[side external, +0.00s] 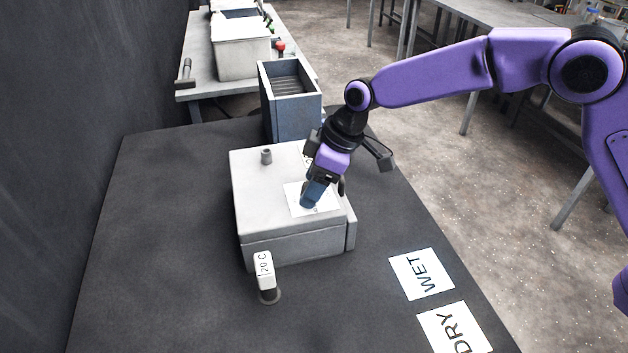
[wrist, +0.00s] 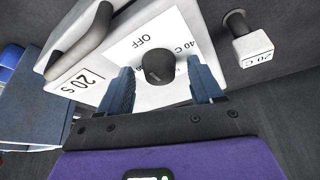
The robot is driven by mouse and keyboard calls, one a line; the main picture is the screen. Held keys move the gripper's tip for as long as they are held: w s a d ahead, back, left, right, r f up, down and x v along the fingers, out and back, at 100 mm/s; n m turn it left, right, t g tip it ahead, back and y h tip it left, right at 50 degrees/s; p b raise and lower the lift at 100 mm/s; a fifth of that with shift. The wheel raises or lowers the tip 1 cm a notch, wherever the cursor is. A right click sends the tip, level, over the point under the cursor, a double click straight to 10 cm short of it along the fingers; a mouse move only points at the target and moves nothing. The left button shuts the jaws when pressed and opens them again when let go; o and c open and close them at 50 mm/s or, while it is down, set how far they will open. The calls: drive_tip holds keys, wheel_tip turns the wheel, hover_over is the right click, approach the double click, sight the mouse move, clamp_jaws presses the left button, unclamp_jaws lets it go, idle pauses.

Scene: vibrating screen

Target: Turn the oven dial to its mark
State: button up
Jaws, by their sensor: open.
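The oven (side external: 265,200) is a pale grey box on the dark table, with a white label plate on top. In the wrist view the oven dial (wrist: 158,68), a round dark knob, stands on the plate (wrist: 175,22) near the printed OFF and 40 C. More print is partly covered by the dial and a finger. My gripper (side external: 308,203) is over the plate in the side view, hiding the dial. In the wrist view my gripper (wrist: 160,73) is open, one blue finger on each side of the dial, with gaps visible. Which way the dial points I cannot tell.
A 20 C marker block (side external: 264,267) on a short post stands before the oven. A blue-grey slotted box (side external: 290,105) is behind it. WET (side external: 421,273) and DRY (side external: 454,329) cards lie at right. A 20 S label (wrist: 88,82) and a handle (wrist: 80,38) are beside the plate.

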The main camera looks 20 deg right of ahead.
drive_tip(key=c, duration=1)
